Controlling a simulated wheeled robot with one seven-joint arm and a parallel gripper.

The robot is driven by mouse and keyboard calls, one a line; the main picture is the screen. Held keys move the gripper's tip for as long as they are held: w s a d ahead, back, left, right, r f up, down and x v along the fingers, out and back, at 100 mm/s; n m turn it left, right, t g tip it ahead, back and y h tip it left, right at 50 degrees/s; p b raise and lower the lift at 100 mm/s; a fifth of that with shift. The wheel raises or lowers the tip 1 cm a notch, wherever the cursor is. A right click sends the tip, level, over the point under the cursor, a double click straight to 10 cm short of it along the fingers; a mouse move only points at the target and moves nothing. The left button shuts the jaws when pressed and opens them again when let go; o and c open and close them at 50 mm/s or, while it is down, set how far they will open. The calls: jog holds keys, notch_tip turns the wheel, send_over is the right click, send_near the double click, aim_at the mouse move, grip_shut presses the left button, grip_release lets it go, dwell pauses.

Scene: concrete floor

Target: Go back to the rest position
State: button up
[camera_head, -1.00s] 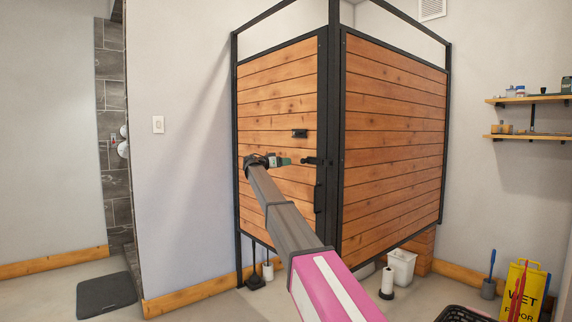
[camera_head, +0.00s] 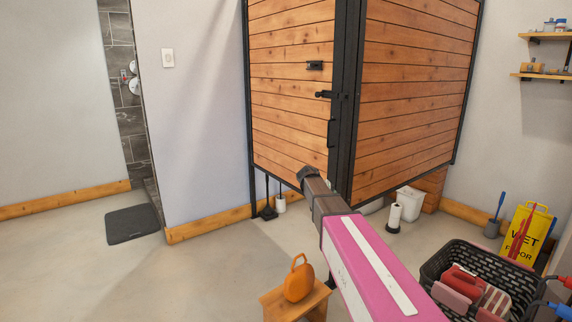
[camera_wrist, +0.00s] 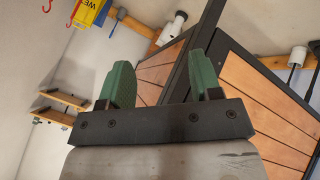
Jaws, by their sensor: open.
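My gripper (camera_wrist: 158,85) shows in the wrist view with its two green fingers spread apart and nothing between them. In the head view my pink and grey arm reaches forward from the lower right, and its far end is in front of the lower part of the wooden stall. The fingers are hidden in that view. The stall door (camera_head: 290,90) of wooden slats in a black frame looks closed, with a black latch (camera_head: 330,95) near its right edge. The wrist view appears turned over, with the stall panel (camera_wrist: 270,115) at the right.
A black basket (camera_head: 432,268) with cleaning things stands at the lower right, near a yellow wet floor sign (camera_head: 527,232). An orange object (camera_head: 299,280) sits on a small wooden stool (camera_head: 283,304). A dark mat (camera_head: 132,224) lies at left. The floor at left is mostly clear.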

jog(key=s+f+n+g+y, duration=0.1)
jog(key=s+f, duration=0.4)
jog(key=s, duration=0.5)
jog(key=s+f+n+g+y, duration=0.1)
jog(key=s+f+y, duration=0.3)
jog(key=s, duration=0.7)
jog(key=s+f+n+g+y, duration=0.1)
jog(key=s+f+y, duration=0.1)
jog(key=s+f, duration=0.6)
jog(key=s, duration=0.3)
jog(key=shift+y, duration=0.3)
